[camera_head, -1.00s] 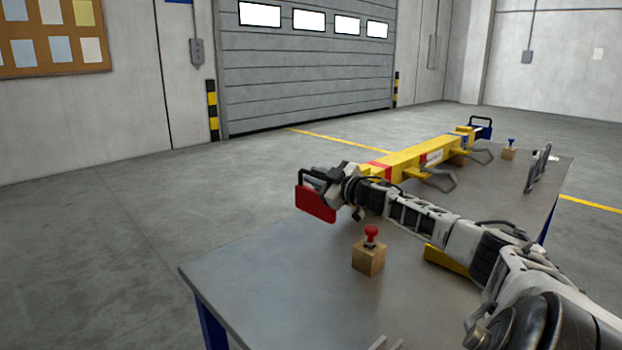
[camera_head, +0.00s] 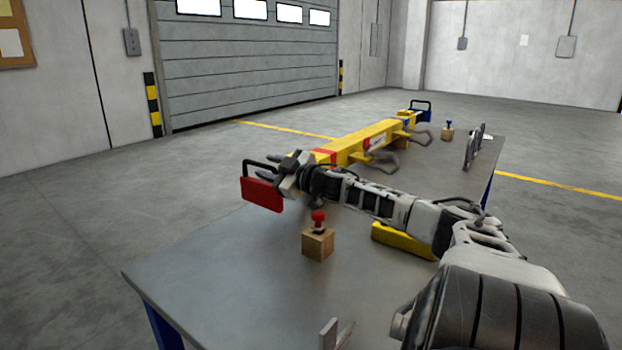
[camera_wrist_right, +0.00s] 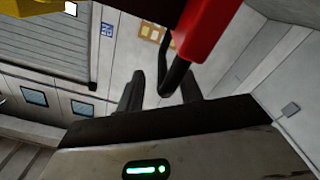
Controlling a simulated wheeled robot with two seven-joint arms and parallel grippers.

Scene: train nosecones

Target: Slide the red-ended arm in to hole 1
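The red-ended arm shows a red end plate (camera_head: 262,194) with a black loop handle at the near left end of the long yellow beam (camera_head: 365,143). My right gripper (camera_head: 287,174) is at this red end, beside the handle. In the right wrist view, the two dark fingers (camera_wrist_right: 160,92) are spread apart. The black handle (camera_wrist_right: 178,78) lies between them, close to the right finger, below the red plate (camera_wrist_right: 205,30). Hole 1 cannot be made out. The joint between red end and beam is partly hidden by my gripper. My left gripper is not in view.
A wooden block with a red knob (camera_head: 318,243) stands on the grey table (camera_head: 240,270) in front of my right arm. A blue-knobbed block (camera_head: 447,133) and grey brackets (camera_head: 472,148) are farther off. The table's front left is clear.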

